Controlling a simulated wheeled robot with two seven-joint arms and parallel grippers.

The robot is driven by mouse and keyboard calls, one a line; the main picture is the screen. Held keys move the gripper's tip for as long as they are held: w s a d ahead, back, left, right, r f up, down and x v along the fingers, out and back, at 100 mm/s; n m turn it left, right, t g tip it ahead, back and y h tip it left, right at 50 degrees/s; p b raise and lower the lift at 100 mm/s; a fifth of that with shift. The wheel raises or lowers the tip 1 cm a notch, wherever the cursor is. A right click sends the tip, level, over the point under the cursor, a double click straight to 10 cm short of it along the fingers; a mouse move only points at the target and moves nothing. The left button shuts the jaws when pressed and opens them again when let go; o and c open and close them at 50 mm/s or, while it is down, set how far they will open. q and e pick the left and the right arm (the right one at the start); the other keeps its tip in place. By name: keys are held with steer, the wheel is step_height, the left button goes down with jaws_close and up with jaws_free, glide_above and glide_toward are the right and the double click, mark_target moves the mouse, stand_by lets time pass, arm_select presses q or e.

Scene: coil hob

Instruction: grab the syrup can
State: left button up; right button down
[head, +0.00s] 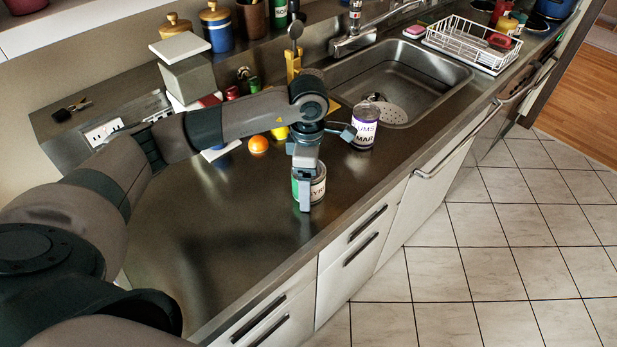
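The syrup can (319,187) is a small upright can with a pale label and dark letters, partly readable, and green at its left side. It stands on the steel counter near the front edge. My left gripper (305,185) points down at the can from above, with one grey finger in front of it, covering part of the label. The other finger is hidden, so I cannot tell whether the fingers press on the can. My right gripper is out of view.
A jar with a purple-and-white label (363,126) stands right of the can, near the sink (400,80). An orange ball (258,144) lies behind to the left. Boxes (187,68) and canisters (217,27) stand at the back. The counter (225,225) left of the can is clear.

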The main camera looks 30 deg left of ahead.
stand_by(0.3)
arm_select(q)
steer(key=c, duration=1.6)
steer(key=shift+o, duration=0.2)
